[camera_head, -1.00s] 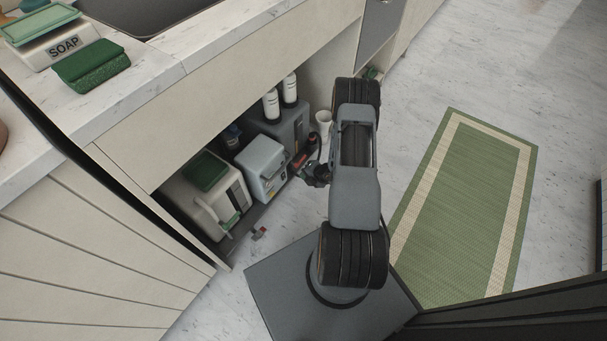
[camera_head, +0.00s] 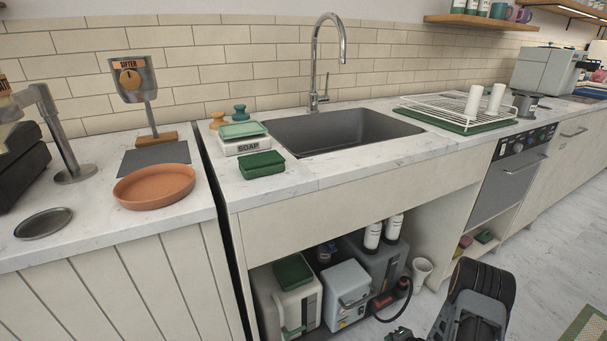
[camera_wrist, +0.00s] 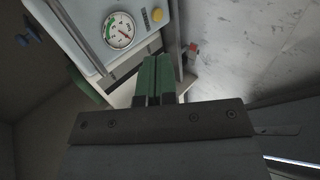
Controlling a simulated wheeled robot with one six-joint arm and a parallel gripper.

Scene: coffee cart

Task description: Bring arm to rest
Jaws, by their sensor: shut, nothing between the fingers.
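My arm (camera_head: 480,301) shows at the lower right of the head view, in front of the open shelf under the sink counter. My gripper (camera_wrist: 153,82) is in the wrist view, its two green-tipped fingers together with nothing between them. It points toward a pale blue-grey box with a round gauge (camera_wrist: 119,31). The distance between fingertips and box is hard to tell. In the head view most of the gripper is cut off by the bottom edge.
Under the sink stand a cream container (camera_head: 292,306), a blue-grey box (camera_head: 347,295) and white bottles (camera_head: 373,237). A white cup (camera_head: 421,272) stands at the right of this shelf. Above is the counter edge (camera_head: 340,185).

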